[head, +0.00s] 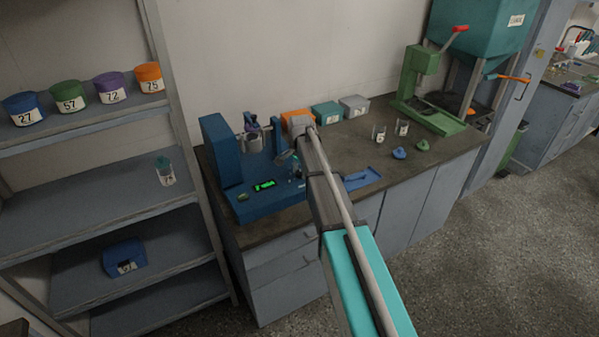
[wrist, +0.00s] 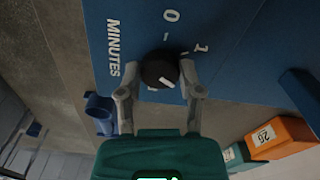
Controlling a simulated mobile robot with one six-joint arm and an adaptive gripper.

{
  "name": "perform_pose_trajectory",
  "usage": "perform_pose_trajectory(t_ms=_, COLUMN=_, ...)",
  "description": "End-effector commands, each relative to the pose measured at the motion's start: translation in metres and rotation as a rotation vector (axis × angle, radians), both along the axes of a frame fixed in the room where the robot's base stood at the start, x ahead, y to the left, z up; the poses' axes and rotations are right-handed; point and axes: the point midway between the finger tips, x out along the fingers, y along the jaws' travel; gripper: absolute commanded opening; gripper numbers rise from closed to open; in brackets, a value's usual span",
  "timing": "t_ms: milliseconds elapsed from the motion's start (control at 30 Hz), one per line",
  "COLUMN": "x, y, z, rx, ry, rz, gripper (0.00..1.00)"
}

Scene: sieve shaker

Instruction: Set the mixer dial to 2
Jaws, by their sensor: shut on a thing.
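The mixer dial is a round black knob (wrist: 158,68) with a white pointer mark, on a blue panel (wrist: 120,40) of the mixer, seen in the wrist view. White print reads MINUTES, 0 and 1. The pointer mark faces the lower right of that view, clockwise past the 1. The number there cannot be read. My gripper (wrist: 160,82) is shut on the knob, one finger on each side. In the head view, the blue mixer (head: 222,150) stands at the left end of the bench with a lit green display (head: 264,185). The dial cannot be made out there.
Orange (head: 297,117), teal (head: 326,112) and grey (head: 354,105) boxes stand behind my arm. A blue tray (head: 366,178) lies right of it. Small beakers (head: 379,133) and a green press (head: 420,85) stand farther right. A shelf unit (head: 75,125) flanks the bench on the left.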

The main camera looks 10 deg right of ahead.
Motion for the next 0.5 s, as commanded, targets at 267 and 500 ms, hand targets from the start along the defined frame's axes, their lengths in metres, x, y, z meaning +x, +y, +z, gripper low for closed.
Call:
perform_pose_trajectory(t_ms=267, x=-0.0039, y=0.0000, z=-0.0006, rx=0.000, ry=0.008, rz=0.001, gripper=0.68)
perform_pose_trajectory(t_ms=500, x=-0.0019, y=-0.0002, z=-0.0003, rx=0.000, ry=0.004, rz=0.001, gripper=0.82)
